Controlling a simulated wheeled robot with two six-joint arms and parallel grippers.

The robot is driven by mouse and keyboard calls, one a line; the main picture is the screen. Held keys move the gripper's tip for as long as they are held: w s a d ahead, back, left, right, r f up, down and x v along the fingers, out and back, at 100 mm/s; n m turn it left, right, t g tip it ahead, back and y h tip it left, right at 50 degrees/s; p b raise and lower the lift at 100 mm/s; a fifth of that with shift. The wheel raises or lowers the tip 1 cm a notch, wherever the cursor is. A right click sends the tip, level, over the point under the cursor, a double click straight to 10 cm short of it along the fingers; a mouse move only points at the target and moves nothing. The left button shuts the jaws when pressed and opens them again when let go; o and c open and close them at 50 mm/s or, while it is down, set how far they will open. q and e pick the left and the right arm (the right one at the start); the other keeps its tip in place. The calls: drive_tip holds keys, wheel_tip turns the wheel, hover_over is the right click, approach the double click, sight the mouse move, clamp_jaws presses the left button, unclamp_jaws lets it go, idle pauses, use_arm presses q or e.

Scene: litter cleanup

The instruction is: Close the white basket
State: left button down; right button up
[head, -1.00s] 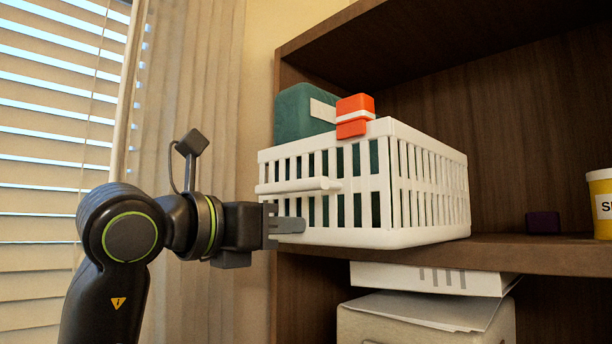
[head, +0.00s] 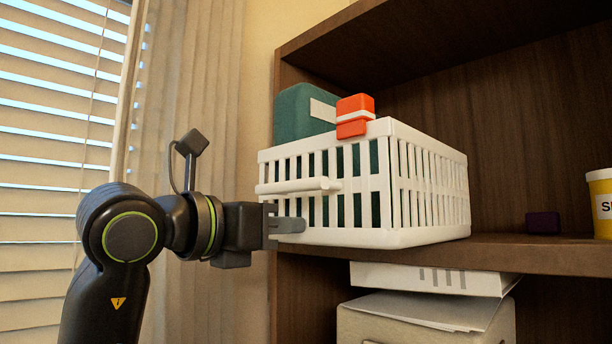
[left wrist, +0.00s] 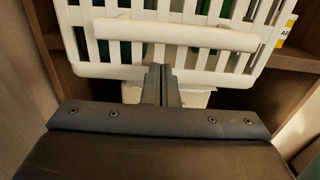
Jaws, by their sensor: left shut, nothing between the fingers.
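The white basket (head: 430,190) is slatted, with a bar handle (head: 298,186) on its front. It stands on the shelf and its front end juts out past the shelf edge. A dark green box and an orange-and-white item show at its top. My left gripper (head: 300,225) is shut and empty, at the lower front of the basket just below the handle. In the left wrist view, the closed fingers (left wrist: 161,84) point at the bottom rim of the basket (left wrist: 110,71), below the handle (left wrist: 160,31). Whether they touch it I cannot tell. My right gripper is not in view.
The wooden shelf (head: 500,252) holds a small dark purple block (head: 543,223) and a yellow-and-white tub (head: 601,200) at the right. Below are a white box (head: 430,278) and a paper-topped carton (head: 425,322). A curtain (head: 190,90) and window blinds (head: 50,180) are at the left.

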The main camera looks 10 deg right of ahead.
use_arm(q)
drive_tip(key=shift+w+d, duration=0.15)
drive_tip(key=shift+d, duration=0.1)
drive_tip(key=shift+w+d, duration=0.2)
drive_tip(key=shift+d, duration=0.05)
drive_tip(key=shift+w+d, duration=0.25)
drive_tip(key=shift+d, duration=0.05)
idle(0.4)
drive_tip(key=x, duration=0.7)
drive_tip(key=shift+d+p, duration=0.1)
drive_tip(key=shift+p, duration=0.2)
drive_tip(key=p+x, duration=0.2)
drive_tip(key=x, duration=0.3)
drive_tip(key=shift+w+d+r, duration=0.15)
drive_tip(key=shift+d, duration=0.05)
drive_tip(key=shift+w+d+f, duration=0.2)
drive_tip(key=shift+w+d, duration=0.2)
drive_tip(key=shift+d, duration=0.2)
drive_tip(key=shift+p, duration=0.3)
